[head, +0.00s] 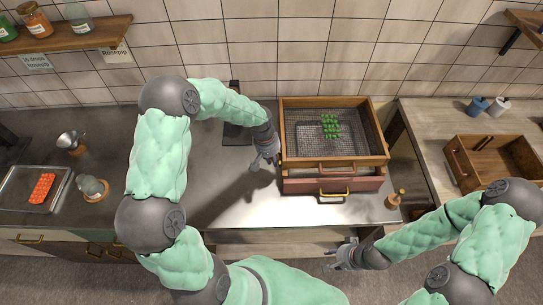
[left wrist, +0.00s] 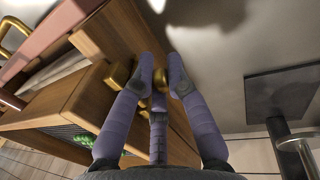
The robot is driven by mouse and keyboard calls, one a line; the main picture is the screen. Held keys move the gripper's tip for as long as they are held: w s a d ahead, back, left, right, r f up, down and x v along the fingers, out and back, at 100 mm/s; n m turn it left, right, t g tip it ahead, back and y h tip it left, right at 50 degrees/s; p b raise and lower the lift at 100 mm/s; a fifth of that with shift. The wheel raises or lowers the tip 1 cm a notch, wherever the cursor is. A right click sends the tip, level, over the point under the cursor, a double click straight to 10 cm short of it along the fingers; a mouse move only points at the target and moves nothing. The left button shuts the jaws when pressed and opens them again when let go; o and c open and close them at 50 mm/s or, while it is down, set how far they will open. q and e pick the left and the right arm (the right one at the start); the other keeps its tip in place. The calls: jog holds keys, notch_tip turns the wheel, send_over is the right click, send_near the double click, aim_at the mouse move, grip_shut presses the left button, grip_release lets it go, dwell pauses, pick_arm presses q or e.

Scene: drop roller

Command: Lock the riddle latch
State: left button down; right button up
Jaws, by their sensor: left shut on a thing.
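The riddle (head: 305,137) is a wooden-framed mesh sieve with green pieces (head: 331,126) in it, on top of a wooden box on the counter. My left gripper (head: 265,155) is at the box's left side. In the left wrist view its purple fingers (left wrist: 160,85) are shut on a small brass latch knob (left wrist: 161,77) by the wooden wall, partly hidden by the fingers. Another brass piece (left wrist: 118,74) sits beside them on the wood. My right gripper (head: 345,254) is in front of the counter's front edge, away from the box; its finger opening is too small to judge.
A reddish drawer (head: 305,185) with a brass handle is at the box's front. A brass-and-wood tool (head: 395,199) stands right of it. A dark stand (head: 237,130) is behind my left gripper. A tray (head: 20,190) lies far left. A wooden crate (head: 458,160) is at right.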

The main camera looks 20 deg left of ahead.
pick_arm(q)
jog(key=shift+r+y, duration=0.1)
jog(key=shift+y, duration=0.2)
dwell(0.4)
jog(key=c, duration=1.3)
grip_release()
jog(key=shift+o, duration=0.2)
